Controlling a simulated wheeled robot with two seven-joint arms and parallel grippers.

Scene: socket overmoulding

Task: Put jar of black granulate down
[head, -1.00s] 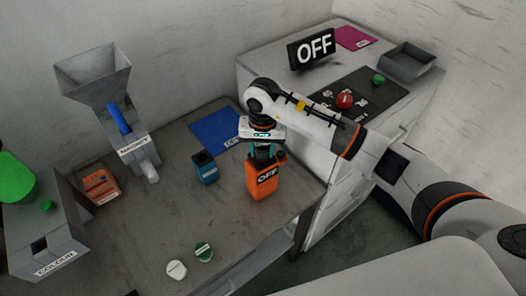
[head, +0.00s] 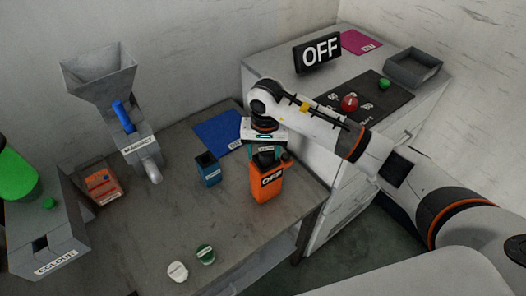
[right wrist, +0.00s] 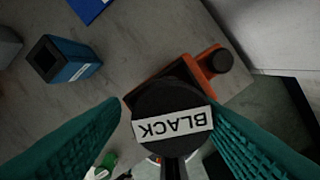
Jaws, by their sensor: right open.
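The jar of black granulate shows in the right wrist view as a round black top (right wrist: 160,104) with a white "BLACK" label. It lies between the two teal fingers of my right gripper (right wrist: 180,125), which are spread with gaps beside the jar. In the head view my right gripper (head: 266,152) points down over the orange unit (head: 266,183) marked "OFF" on the grey table. The jar is mostly hidden there by the gripper. Whether it rests in, on or beside the orange unit I cannot tell. My left gripper is not in view.
A blue container (head: 207,169) stands left of the orange unit, near a blue mat (head: 219,131). White (head: 177,271) and green (head: 205,254) round pieces lie at the front. The magnet hopper (head: 100,78) and colour machine (head: 45,235) stand left. A white cabinet (head: 345,195) adjoins right.

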